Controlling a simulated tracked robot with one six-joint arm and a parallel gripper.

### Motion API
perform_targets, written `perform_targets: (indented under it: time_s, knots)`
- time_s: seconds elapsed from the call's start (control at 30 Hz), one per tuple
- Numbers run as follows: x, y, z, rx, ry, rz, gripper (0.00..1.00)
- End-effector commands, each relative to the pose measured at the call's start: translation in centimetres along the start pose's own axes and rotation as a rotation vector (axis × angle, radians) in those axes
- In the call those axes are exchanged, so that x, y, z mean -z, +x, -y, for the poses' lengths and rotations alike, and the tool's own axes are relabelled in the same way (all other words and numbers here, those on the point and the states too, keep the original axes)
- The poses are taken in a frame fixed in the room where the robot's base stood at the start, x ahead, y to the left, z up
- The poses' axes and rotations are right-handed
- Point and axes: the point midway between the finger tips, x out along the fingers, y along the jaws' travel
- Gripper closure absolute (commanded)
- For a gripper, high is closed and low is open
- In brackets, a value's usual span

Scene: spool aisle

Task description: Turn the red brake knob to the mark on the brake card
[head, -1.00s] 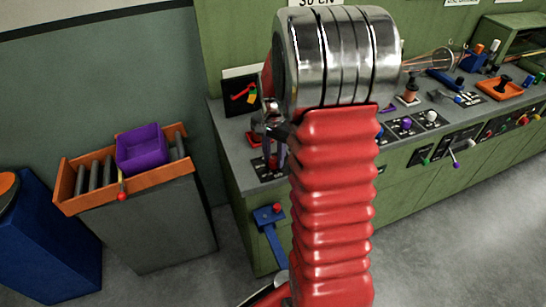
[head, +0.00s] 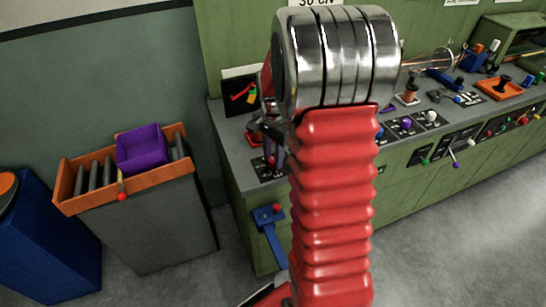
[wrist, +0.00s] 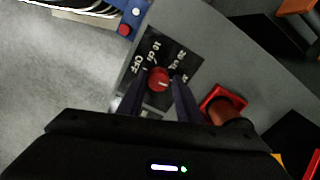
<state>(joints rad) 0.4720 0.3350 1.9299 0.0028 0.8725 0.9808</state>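The red brake knob (wrist: 158,80) sits on a black plate (wrist: 179,58) on the bench top, with OFF and other white markings around it; a short pale line shows on the knob. My gripper (wrist: 159,84) is over it in the wrist view, its dark fingers on either side of the knob with gaps between, so it looks open. Height above the plate is hard to judge. In the head view my arm hides most of the gripper (head: 268,150) and the knob. A black card (head: 240,92) with a red pointer and yellow-green patches stands behind; it may be the brake card.
A red holder with a brown-red round piece (wrist: 226,108) is close to the right of the fingers in the wrist view. A blue bracket with a red button (head: 268,216) is on the bench's front. An orange-rimmed bin (head: 68,190) stands left; the floor between is clear.

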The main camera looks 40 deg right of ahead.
Motion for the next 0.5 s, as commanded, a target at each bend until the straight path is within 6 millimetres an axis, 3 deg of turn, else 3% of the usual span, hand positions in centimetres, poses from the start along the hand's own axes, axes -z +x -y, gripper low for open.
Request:
perform_targets:
  time_s: [0.23, 0.5]
  knots:
    - [0.02, -0.03, -0.01, -0.001, -0.001, -0.001, 0.54]
    - [0.03, -0.07, -0.12, -0.003, -0.001, 0.0, 0.54]
